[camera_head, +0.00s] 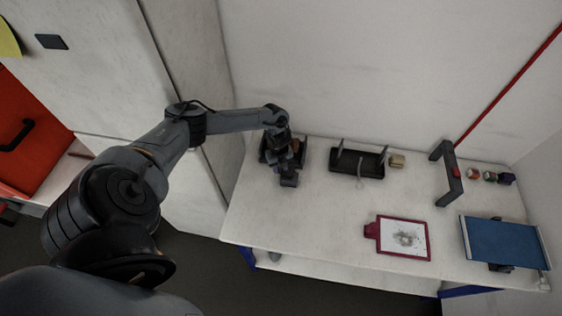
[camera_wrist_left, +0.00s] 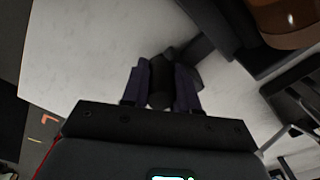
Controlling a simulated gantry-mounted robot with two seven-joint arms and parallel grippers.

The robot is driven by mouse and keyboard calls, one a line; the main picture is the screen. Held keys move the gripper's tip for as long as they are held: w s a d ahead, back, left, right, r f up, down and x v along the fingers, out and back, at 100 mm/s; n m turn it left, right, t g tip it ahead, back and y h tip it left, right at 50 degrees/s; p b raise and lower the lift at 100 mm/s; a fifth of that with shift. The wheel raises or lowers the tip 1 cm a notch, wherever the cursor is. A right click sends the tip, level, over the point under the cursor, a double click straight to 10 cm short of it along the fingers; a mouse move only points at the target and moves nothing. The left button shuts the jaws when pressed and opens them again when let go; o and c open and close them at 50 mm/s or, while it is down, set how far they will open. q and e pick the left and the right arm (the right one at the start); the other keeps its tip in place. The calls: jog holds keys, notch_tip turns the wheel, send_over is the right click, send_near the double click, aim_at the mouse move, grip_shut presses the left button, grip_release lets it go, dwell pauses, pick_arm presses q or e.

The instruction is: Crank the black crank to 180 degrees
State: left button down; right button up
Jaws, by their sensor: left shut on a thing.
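The black crank's handle (camera_wrist_left: 161,80) sits between the two fingers of my left gripper (camera_wrist_left: 160,86) in the left wrist view. The fingers are shut on it from both sides. A dark arm of the crank runs from the handle toward a black device at the upper right. In the head view my left gripper (camera_head: 287,168) is low over the left end of the table. There my wrist hides much of the device, and I cannot tell the crank's angle. A brown cylinder (camera_wrist_left: 285,18) shows on the device. My right gripper is not in view.
The white table (camera_head: 320,220) has bare room in front of the device. To the right are a black holder (camera_head: 357,163), a tan block (camera_head: 397,161), a red clipboard (camera_head: 403,238), a dark grey bracket (camera_head: 447,172) and a blue panel (camera_head: 503,243). A wall stands behind.

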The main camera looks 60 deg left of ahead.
pick_arm(q)
jog(key=shift+s+d+r+n+p, duration=0.1)
jog(key=shift+s+d+n+p, duration=0.1)
jog(key=shift+n+p, duration=0.35)
jog(key=shift+s+d+n+p, duration=0.15)
jog(key=shift+n+p, duration=0.1)
jog(key=shift+n, duration=0.5)
jog(key=c, duration=0.9)
grip_release()
jog(key=shift+o, duration=0.2)
notch_tip(320, 180, up, 11)
jog(key=shift+f+b, duration=0.15)
jog(key=shift+b, duration=0.15)
